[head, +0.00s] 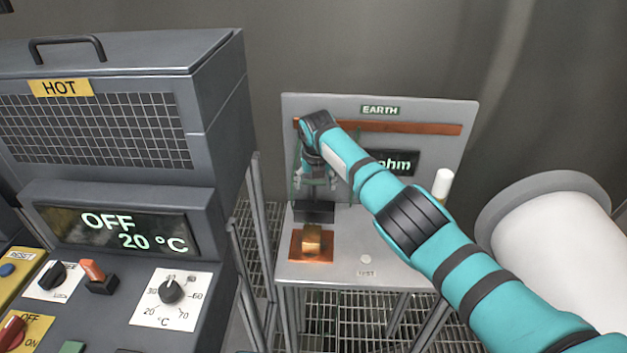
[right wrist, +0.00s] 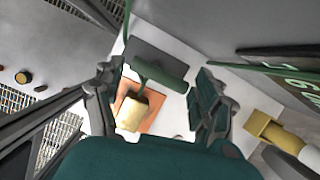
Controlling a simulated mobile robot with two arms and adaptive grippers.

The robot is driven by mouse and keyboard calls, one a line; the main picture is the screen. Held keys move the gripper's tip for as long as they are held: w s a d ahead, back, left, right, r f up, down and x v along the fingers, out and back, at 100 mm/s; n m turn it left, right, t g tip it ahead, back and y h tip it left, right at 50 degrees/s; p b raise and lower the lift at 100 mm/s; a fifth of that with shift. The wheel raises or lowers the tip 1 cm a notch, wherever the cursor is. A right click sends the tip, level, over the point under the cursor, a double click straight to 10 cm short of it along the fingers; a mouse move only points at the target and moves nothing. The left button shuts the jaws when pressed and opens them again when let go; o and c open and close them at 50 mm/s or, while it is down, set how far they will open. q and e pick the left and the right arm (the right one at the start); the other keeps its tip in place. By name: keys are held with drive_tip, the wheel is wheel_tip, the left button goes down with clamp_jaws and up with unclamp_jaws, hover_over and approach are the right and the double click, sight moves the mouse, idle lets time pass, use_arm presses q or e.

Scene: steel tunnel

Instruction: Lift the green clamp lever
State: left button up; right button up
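The green clamp lever (right wrist: 160,70) shows in the right wrist view as a dark green bar on a thin stem above a dark clamp base (right wrist: 152,58). My right gripper (right wrist: 158,98) is open, one finger to each side of the lever's bar, and appears empty. In the head view my right gripper (head: 316,182) points down just above the dark clamp base (head: 314,211) and mostly hides the lever. A brass block (head: 312,239) sits on a copper plate (head: 297,247) in front of the clamp. My left gripper is not in view.
A grey bench (head: 400,272) has an upright panel with an EARTH label (head: 380,110), a copper bar (head: 440,128) and a display (head: 404,162). A white-topped brass post (head: 442,182) stands right. A thin green cable rises beside the gripper. A HOT cabinet (head: 100,110) stands left.

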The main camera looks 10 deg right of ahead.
drive_tip(key=shift+o, duration=1)
drive_tip(key=shift+s+d+f, duration=0.2)
drive_tip(key=shift+d+f, duration=0.2)
drive_tip(key=shift+d, duration=0.05)
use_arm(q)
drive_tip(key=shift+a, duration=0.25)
use_arm(e)
drive_tip(key=shift+o, duration=0.2)
drive_tip(key=shift+w+d, duration=0.1)
drive_tip(key=shift+d, duration=0.05)
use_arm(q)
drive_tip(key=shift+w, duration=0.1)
use_arm(e)
drive_tip(key=shift+r, duration=0.1)
drive_tip(key=shift+a+r, duration=0.2)
drive_tip(key=shift+a, duration=0.15)
drive_tip(key=shift+r, duration=0.55)
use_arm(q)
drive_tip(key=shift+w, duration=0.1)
use_arm(e)
drive_tip(key=v, duration=1)
drive_tip(key=shift+r, duration=0.25)
